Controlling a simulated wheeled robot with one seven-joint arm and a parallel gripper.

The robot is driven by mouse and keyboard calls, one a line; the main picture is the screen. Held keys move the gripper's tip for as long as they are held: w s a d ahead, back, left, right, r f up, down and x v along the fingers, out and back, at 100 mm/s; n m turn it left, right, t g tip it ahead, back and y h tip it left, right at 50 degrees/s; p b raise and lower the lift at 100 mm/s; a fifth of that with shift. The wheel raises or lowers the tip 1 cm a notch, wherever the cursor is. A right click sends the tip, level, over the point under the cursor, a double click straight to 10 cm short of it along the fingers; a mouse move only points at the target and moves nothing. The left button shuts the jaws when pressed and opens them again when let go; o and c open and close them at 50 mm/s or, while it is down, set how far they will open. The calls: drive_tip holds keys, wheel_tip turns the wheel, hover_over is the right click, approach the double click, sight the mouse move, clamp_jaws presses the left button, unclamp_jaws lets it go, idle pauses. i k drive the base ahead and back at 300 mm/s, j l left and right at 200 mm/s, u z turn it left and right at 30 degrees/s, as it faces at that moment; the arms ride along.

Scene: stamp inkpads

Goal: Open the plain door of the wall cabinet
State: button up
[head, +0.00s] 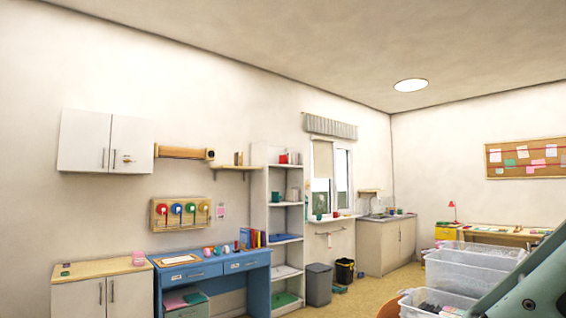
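The white wall cabinet (106,120) hangs high on the left wall in the head view. It has two doors, both shut, with upright handles near the middle seam. The left door (82,138) is plain, with a slim handle (103,157). The right door (135,138) bears a small brownish mark (127,160) beside its handle. My gripper is not in view. Only a teal link of my arm shows at the lower right, far from the cabinet.
Below the cabinet stand a white base cabinet (108,296) with a wooden top and a blue desk (230,271). A wooden rack (155,213) hangs between. A white shelf unit (270,215) stands to the right. Clear plastic bins (462,277) are at lower right.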

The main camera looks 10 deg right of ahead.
sight(84, 144)
drive_tip(key=z, duration=0.15)
drive_tip(key=i+j+u, duration=0.9)
drive_tip(key=i, duration=0.6)
drive_tip(key=i+u, duration=0.3)
drive_tip(key=i, duration=0.7)
drive_tip(key=i+z, duration=0.1)
drive_tip(key=i, duration=0.7)
drive_tip(key=i+j+z, duration=0.15)
drive_tip(key=i, duration=0.65)
drive_tip(key=i+z, duration=0.3)
drive_tip(key=z, duration=0.15)
drive_tip(key=i+z, duration=0.3)
drive_tip(key=z, duration=0.15)
drive_tip(key=i+j+z, duration=0.1)
drive_tip(key=i+z, duration=0.15)
drive_tip(key=z, duration=0.25)
drive_tip(key=i+l+z, duration=0.15)
drive_tip(key=i+z, duration=0.2)
drive_tip(key=z, duration=0.15)
drive_tip(key=i+z, duration=0.3)
drive_tip(key=z, duration=0.2)
drive_tip(key=i+l, duration=0.1)
drive_tip(key=i, duration=0.3)
drive_tip(key=i+u, duration=0.15)
drive_tip(key=i, duration=0.25)
